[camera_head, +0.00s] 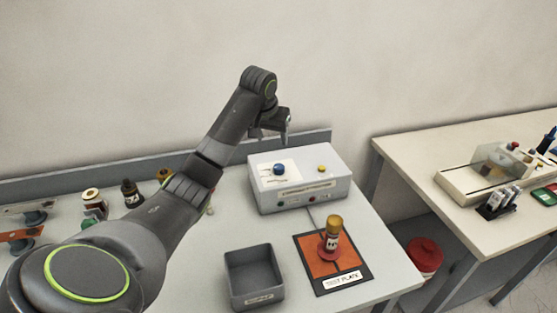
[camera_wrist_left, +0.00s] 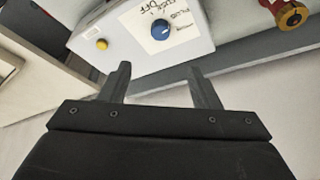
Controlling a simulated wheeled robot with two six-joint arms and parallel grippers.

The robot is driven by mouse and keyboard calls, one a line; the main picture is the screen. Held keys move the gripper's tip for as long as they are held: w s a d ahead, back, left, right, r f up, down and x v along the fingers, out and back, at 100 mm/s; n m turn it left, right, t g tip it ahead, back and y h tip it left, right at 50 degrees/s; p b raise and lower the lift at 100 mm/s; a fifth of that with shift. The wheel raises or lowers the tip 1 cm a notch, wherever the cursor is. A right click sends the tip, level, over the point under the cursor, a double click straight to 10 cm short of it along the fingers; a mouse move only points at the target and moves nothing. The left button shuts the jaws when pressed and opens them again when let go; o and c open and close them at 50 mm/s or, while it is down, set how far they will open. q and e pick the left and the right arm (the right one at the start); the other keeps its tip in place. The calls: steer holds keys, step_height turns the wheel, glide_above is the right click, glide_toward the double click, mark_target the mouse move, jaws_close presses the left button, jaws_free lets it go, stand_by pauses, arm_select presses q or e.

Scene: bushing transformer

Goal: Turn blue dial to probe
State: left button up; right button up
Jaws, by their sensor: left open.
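The blue dial (camera_head: 279,169) sits on a white label on top of a pale grey box (camera_head: 335,180). In the wrist view the blue dial (camera_wrist_left: 160,29) shows beyond my fingers, with printed words around it too small or tilted to read surely. My left gripper (camera_head: 284,135) is above and behind the box's top in the head view. Its two fingers (camera_wrist_left: 160,86) are apart with nothing between them, and they do not touch the dial. My right gripper is in neither view.
A yellow knob (camera_head: 322,169) stands on the same box. In front are an empty dark bin (camera_head: 255,275) and an orange plate (camera_head: 317,262) bearing a bushing-like part with a yellow top (camera_head: 334,224). Bottles crowd the left; a wall is behind.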

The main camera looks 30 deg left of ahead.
arm_select(q)
steer(key=p, duration=0.2)
glide_toward(279, 166)
steer(key=p+x, duration=0.1)
steer(key=x, duration=0.5)
steer(key=shift+f, duration=0.4)
steer(key=shift+x, duration=0.85)
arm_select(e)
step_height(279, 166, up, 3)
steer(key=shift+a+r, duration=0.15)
arm_select(q)
steer(key=shift+w, duration=0.1)
steer(key=c, duration=1)
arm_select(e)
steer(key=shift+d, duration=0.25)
